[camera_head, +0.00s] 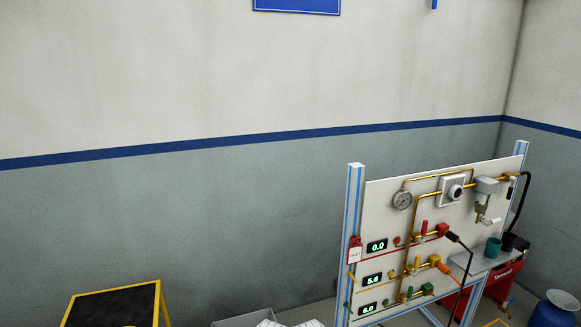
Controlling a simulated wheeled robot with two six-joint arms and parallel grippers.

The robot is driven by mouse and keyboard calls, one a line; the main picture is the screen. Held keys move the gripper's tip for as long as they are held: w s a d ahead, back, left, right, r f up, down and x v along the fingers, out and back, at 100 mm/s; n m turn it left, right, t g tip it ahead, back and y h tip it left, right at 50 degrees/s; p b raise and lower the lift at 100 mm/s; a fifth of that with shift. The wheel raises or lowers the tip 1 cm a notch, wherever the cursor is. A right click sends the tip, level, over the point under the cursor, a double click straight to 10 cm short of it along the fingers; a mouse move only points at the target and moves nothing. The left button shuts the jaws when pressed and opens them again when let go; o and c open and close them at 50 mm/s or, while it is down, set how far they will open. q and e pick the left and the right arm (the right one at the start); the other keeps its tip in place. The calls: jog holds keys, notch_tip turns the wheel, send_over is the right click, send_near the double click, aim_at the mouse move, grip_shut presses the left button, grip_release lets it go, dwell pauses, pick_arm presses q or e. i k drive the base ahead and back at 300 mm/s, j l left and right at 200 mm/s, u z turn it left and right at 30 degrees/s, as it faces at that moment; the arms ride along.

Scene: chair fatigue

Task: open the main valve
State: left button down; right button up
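A white panel (376,214) in a frame with blue-edged posts stands at the right. It carries brass pipes, a round pressure gauge (402,200) and a square light-grey unit with a black round knob (455,192). A grey block (487,185) sits on the pipe right of the knob. Below are red (443,229), yellow (434,260) and green (428,288) fittings in rows. No label shows which part is the main valve, and I cannot tell if it is open. Neither of my grippers is in view.
A red machine (503,281) and a blue drum (556,309) stand right of the panel. A small shelf (477,262) holds a teal cup (493,247). A yellow-framed black-topped stand (115,306) is at lower left. Dark hoses hang at the panel's right.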

aim_at(511, 189)
jog(key=i+l+z, duration=0.75)
jog(key=z, duration=0.15)
jog(key=i+l+z, duration=0.2)
jog(key=i+z, duration=0.3)
